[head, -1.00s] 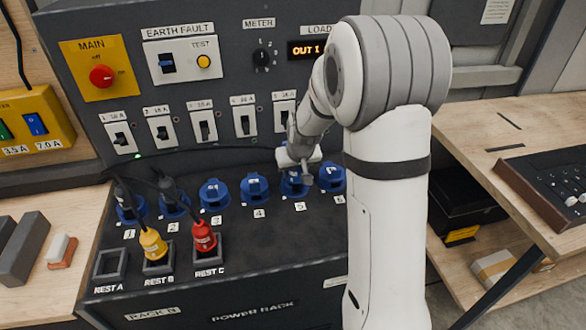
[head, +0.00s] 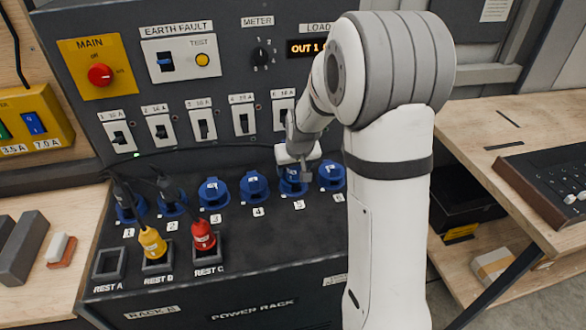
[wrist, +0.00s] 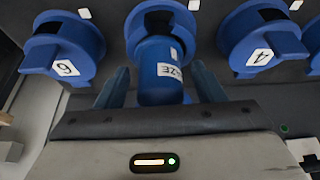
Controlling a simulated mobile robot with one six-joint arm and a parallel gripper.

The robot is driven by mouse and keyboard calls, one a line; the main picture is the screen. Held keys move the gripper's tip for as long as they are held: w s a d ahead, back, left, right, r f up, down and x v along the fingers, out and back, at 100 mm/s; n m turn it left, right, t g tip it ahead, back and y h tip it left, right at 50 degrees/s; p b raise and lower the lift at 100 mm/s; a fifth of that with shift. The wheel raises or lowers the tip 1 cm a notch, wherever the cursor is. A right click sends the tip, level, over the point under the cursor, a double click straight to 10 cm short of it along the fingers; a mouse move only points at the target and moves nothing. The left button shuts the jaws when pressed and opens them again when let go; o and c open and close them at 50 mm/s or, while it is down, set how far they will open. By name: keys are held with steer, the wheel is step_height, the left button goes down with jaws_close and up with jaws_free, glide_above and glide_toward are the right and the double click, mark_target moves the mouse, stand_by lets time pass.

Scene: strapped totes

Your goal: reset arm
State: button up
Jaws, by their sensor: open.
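My gripper (wrist: 160,82) is open in the wrist view, with one finger on each side of a blue plug (wrist: 160,72). The plug has a white label, partly readable as "AZE", and sits in a blue socket (wrist: 158,20). My arm hides part of the panel's right side.
Blue outlets 4 (head: 254,187) and 6 (head: 331,176) flank outlet 5. A yellow plug (head: 152,243) stands in REST B and a red plug (head: 203,236) in REST C. REST A (head: 109,263) is empty. Dark cables rise at outlets 1 and 2. The upright switch panel (head: 220,90) stands behind.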

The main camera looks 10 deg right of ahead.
steer(key=v, duration=0.7)
steer(key=shift+b, duration=0.4)
steer(key=s+r, duration=0.2)
steer(key=s, duration=1.1)
steer(key=s+r+g, duration=0.1)
steer(key=s+r, duration=0.2)
steer(key=s, duration=1)
steer(key=shift+a, duration=0.2)
